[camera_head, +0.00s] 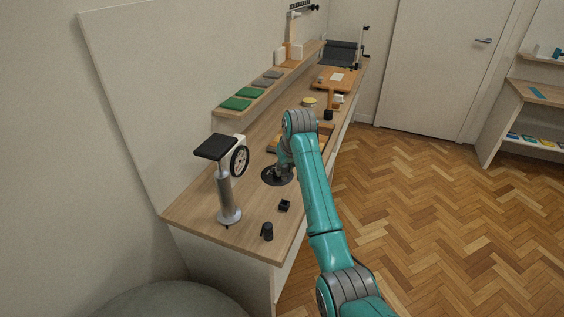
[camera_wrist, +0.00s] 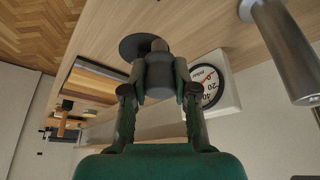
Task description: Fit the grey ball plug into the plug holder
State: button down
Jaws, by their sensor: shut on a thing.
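My gripper (camera_wrist: 161,78) is shut on a grey, rounded piece (camera_wrist: 161,68), apparently the grey ball plug. A brownish-grey knob (camera_wrist: 160,45) shows at its far end, in front of a flat black disc (camera_wrist: 130,46) on the bench. I cannot tell whether the held piece touches the disc. In the head view my gripper (camera_head: 283,164) is low over the black disc (camera_head: 269,180), and the arm hides the held piece. A small black block with a recess (camera_head: 285,205) sits nearer on the bench and may be the plug holder; its identity is unclear.
A black cup-like piece (camera_head: 267,232) is near the bench's front end. A shelf with green pads (camera_head: 236,103) runs along the wall. The parquet at right is clear.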

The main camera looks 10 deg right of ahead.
jog(key=shift+s, duration=0.1)
jog(key=shift+f, duration=4.95)
jog(key=shift+f, duration=1.7)
jog(key=c, duration=0.8)
grip_release()
jog(key=v, duration=1.2)
jog(key=shift+r, duration=0.1)
